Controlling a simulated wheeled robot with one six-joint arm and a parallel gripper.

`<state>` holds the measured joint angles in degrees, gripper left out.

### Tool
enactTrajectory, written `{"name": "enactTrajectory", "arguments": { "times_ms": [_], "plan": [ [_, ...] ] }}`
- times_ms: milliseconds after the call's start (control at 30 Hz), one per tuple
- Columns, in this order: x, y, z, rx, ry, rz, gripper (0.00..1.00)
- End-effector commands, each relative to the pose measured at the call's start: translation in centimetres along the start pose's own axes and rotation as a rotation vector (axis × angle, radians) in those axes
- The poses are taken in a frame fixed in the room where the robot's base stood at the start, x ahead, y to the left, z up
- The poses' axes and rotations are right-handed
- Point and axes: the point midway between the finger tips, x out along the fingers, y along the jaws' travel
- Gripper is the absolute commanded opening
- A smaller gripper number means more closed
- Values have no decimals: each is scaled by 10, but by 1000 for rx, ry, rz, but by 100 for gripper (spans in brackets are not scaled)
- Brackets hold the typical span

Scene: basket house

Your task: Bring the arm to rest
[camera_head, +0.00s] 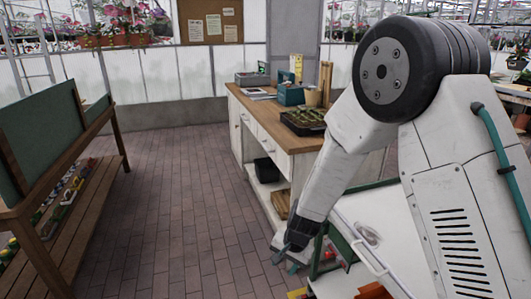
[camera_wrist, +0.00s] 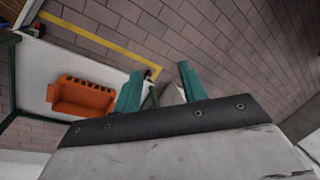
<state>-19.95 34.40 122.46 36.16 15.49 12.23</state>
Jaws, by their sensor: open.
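My gripper (camera_head: 287,257) hangs low at the end of my arm, near the bottom middle of the head view. It points down beside the front corner of the wooden-topped workbench. In the wrist view my gripper (camera_wrist: 158,88) shows two teal fingers spread apart, with no object held between them. Brick floor lies beyond the fingers. My arm fills the right side of the head view, bent at the elbow.
The workbench (camera_head: 240,95) bears a seedling tray (camera_head: 303,122) and a blue-green box (camera_head: 291,94). A slatted wooden bench (camera_head: 110,170) stands left. An orange bin (camera_wrist: 82,97) lies on a pale surface. The brick aisle (camera_head: 180,190) is clear.

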Motion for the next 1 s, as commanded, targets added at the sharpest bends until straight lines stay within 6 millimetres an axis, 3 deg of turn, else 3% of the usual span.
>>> {"name": "enactTrajectory", "arguments": {
  "times_ms": [33,200,500,800,1000],
  "plan": [
    [-30,4,7,-49,-34,-3,42],
    [-114,32,39,-222,-155,25,42],
    [-243,110,93,-442,-264,121,42],
    [-334,192,143,-527,-229,228,42],
    [-369,224,161,-512,-87,243,42]
  ]
}}
